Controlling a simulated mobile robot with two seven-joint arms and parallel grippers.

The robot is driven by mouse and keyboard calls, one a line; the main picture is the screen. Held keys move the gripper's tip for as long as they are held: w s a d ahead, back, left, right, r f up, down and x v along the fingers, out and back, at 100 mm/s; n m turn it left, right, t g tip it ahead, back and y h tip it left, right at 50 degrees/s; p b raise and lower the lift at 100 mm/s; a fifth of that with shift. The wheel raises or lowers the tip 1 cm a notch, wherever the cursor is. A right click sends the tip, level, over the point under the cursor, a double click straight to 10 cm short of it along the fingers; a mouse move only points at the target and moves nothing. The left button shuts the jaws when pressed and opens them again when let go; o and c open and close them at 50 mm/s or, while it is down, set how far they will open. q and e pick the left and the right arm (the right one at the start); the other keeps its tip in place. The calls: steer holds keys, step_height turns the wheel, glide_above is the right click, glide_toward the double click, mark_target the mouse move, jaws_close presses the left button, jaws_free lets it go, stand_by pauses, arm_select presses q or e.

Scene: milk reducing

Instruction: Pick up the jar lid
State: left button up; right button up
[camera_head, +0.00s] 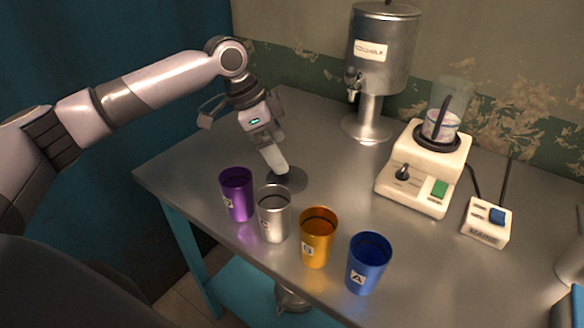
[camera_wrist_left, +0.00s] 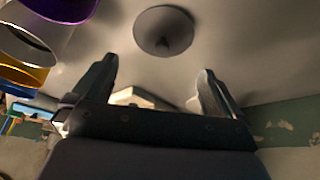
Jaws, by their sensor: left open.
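The jar lid (camera_head: 294,180) is a flat grey disc lying on the metal table behind the silver cup. In the left wrist view the lid (camera_wrist_left: 150,27) shows whole, with a small knob at its centre. My left gripper (camera_head: 277,168) points down over the lid and hides part of it in the head view. In the left wrist view my left gripper (camera_wrist_left: 158,72) is open, with its two fingers apart and nothing between them. The lid appears beyond the fingertips, roughly centred between them. I cannot tell the exact gap. My right gripper is not in view.
A purple cup (camera_head: 237,194), silver cup (camera_head: 273,215), orange cup (camera_head: 317,240) and blue cup (camera_head: 367,265) stand in a row in front. A milk dispenser (camera_head: 380,50), a white mixer (camera_head: 422,170) and a switch box (camera_head: 486,222) stand behind and right.

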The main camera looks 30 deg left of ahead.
mark_target(287, 176)
arm_select(q)
steer(key=shift+a+x, duration=0.2)
steer(key=shift+x, duration=3.25)
steer(key=shift+s+f, duration=0.1)
steer(key=c, duration=0.6)
